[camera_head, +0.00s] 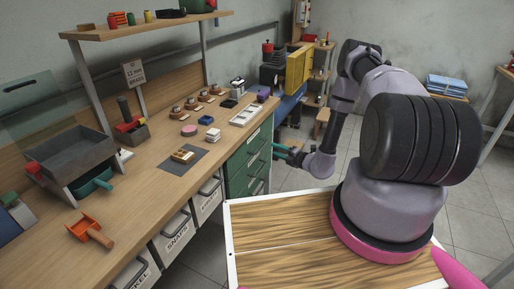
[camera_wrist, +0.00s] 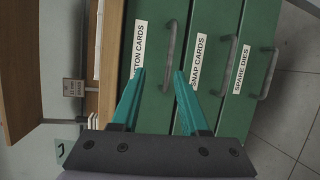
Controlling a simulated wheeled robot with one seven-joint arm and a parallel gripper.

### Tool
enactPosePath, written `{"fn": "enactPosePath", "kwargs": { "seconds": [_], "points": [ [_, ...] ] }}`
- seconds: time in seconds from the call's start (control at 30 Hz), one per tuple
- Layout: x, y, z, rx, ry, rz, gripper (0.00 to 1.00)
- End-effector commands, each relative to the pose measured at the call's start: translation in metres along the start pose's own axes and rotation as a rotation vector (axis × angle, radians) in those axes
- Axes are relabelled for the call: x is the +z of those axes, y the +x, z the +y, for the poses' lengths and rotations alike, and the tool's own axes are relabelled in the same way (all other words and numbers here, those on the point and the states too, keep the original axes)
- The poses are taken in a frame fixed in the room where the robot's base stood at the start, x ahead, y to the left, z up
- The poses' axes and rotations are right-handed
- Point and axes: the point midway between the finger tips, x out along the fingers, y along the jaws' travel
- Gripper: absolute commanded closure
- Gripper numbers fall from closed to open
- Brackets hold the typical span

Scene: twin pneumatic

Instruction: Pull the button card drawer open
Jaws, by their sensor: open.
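The button card drawer (camera_wrist: 152,50) is a green front in the wrist view, with a white label partly reading "TON CARDS". Its grey bar handle (camera_wrist: 170,50) lies between my two teal fingertips in that picture, nearer the right one. My gripper (camera_wrist: 160,73) is open and empty. I cannot tell whether the fingertips reach around the handle or stop short of it. The drawer looks shut. In the head view my gripper (camera_head: 277,151) is at the front of the green drawer cabinet (camera_head: 235,184), under the bench's right end.
The snap card drawer (camera_wrist: 208,30) and spare dies drawer (camera_wrist: 262,30), each with a grey handle, are beside it in the wrist view. The wooden workbench (camera_head: 120,205) carries trays and small parts. White labelled bins (camera_head: 172,238) hang below it. Floor is clear right of the cabinet.

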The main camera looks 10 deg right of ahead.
Motion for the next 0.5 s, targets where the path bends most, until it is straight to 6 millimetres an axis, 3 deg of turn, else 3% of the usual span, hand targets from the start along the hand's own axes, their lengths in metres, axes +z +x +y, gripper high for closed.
{"fn": "enactPosePath", "kwargs": {
  "seconds": [0.1,0.23,0.5],
  "points": [
    [-0.001,-0.002,-0.017,-0.016,0.04,-0.032,0.55],
    [-0.001,0.007,-0.019,-0.017,0.044,-0.037,0.55],
    [0.0,0.057,-0.018,-0.015,0.04,-0.034,0.55]
  ]
}}
